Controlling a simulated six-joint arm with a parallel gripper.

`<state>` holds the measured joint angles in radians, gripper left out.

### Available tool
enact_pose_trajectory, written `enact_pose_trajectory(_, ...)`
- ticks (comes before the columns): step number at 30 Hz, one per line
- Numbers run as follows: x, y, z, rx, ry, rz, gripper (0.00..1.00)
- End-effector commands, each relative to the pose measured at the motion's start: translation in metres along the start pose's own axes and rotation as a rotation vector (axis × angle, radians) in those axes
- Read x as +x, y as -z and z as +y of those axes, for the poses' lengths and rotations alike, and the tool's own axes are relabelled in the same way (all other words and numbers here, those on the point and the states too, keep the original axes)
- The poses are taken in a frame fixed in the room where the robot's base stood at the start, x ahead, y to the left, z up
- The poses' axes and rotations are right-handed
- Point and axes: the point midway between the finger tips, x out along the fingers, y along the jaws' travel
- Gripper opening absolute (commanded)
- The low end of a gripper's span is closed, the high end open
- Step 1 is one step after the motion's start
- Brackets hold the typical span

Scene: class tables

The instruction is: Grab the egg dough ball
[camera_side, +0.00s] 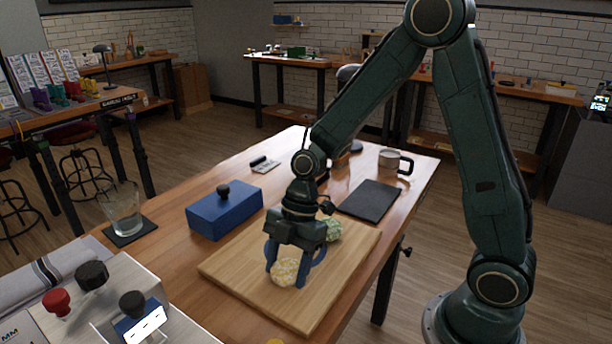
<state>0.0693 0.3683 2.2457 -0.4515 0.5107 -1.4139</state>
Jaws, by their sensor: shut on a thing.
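My gripper (287,273) points down over the wooden board (235,268), with its two blue fingers on either side of a pale, speckled yellowish dough ball (285,274). The fingers are shut on this ball, which is low at the board's surface; I cannot tell whether it touches the board. A green speckled ball (333,230) is on the board just behind and to the right of my gripper. A blue ring-like shape shows behind the fingers, partly hidden by my gripper.
A glass (122,212) stands on a dark coaster at left. A panel with knobs (92,275) fills the front left.

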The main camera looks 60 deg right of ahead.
Motion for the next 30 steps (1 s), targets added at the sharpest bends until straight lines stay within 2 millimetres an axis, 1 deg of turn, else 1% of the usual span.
enact_pose_trajectory(8,-0.013,0.005,0.001,-0.002,-0.003,0.001,0.3)
enact_pose_trajectory(11,-0.022,0.009,0.001,-0.002,-0.004,0.001,0.3)
enact_pose_trajectory(14,-0.036,0.015,0.001,-0.003,-0.006,0.0,0.3)
enact_pose_trajectory(17,-0.053,0.022,0.001,-0.004,-0.006,0.001,0.3)
enact_pose_trajectory(30,-0.144,0.059,0.002,-0.002,-0.007,0.001,0.3)
